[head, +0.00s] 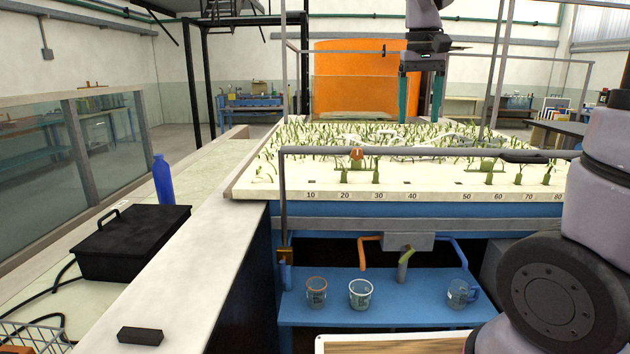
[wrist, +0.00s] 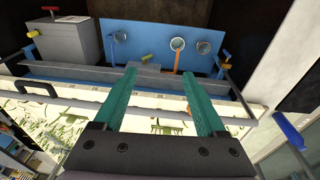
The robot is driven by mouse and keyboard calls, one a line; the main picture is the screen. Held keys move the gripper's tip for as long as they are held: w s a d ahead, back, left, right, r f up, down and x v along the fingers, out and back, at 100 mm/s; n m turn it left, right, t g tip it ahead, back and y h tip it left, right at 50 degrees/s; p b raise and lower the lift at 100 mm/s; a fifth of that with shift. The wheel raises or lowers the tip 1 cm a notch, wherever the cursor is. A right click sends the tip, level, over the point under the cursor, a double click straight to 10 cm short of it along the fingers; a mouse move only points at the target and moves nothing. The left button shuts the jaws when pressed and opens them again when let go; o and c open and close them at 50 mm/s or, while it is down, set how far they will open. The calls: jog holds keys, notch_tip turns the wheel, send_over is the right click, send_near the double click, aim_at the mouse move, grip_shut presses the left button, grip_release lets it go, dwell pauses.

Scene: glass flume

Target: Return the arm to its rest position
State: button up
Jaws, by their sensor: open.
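My gripper (head: 420,117) hangs at the upper right of centre in the head view, with its two teal fingers pointing down over the far part of the planted bed (head: 252,184). The fingers are apart with nothing between them. In the wrist view my gripper (wrist: 158,74) also shows spread and empty. Whether the fingertips touch the plants behind them cannot be told. My arm's large grey and white links fill the right side of the head view.
A grey rail (head: 430,151) runs above the bed's front edge. Below it, several cups stand on a blue shelf (head: 385,316); the shelf also shows in the wrist view (wrist: 150,42). A black case (head: 130,245) and blue bottle (head: 163,180) are at left. Upright posts (head: 497,65) flank the gripper.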

jog(key=s+d+m+t+y, duration=0.2)
jog(key=s+t, duration=0.4)
jog(key=s, duration=0.7)
jog(key=shift+s+d+r+m+y, duration=0.3)
jog(key=shift+d+m, duration=0.1)
jog(key=shift+m, duration=0.5)
dwell(0.6)
